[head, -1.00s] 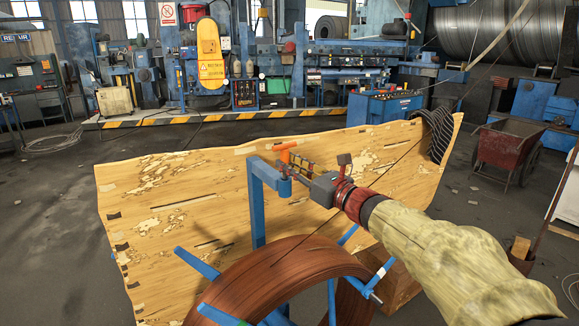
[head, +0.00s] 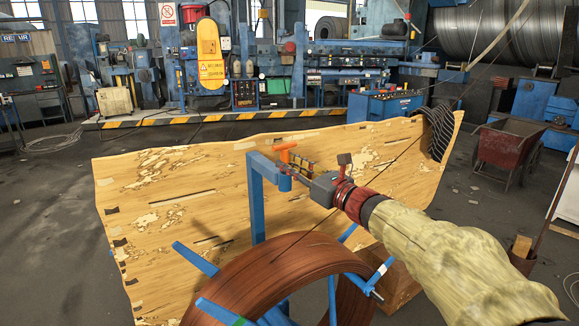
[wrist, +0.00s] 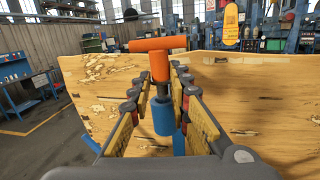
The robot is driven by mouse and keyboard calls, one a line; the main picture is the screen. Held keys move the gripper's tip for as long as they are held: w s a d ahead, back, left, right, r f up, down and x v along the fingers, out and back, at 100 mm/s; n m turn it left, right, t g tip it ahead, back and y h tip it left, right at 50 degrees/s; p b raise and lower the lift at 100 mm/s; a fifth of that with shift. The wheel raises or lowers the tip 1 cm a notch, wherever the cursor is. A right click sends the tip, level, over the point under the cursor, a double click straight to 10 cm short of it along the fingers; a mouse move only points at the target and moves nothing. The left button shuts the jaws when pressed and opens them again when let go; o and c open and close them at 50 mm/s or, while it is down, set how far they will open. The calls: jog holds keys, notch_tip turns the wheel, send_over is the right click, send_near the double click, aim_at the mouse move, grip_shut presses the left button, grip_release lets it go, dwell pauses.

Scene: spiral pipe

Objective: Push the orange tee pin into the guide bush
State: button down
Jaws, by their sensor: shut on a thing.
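The orange tee pin (head: 287,147) stands upright with its crossbar on top, above the blue guide bush (head: 285,184). The bush sits at the end of the arm of a blue bracket (head: 257,205). In the wrist view the pin's thick orange shank (wrist: 160,68) is between my finger tips, in line above the blue bush (wrist: 162,116). My gripper (head: 293,169) reaches in from the right and is shut on the pin just below its crossbar.
A tall worn wooden sheet (head: 165,240) curves behind the bracket. A red cart (head: 507,150) stands at the right. Open floor lies at the left.

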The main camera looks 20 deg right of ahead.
jog(key=shift+f+b, duration=0.45)
jog(key=c, duration=1.8)
grip_release()
jog(key=shift+c, duration=0.2)
jog(key=shift+o, duration=1.3)
jog(key=shift+f, duration=0.1)
jog(key=shift+f, duration=0.15)
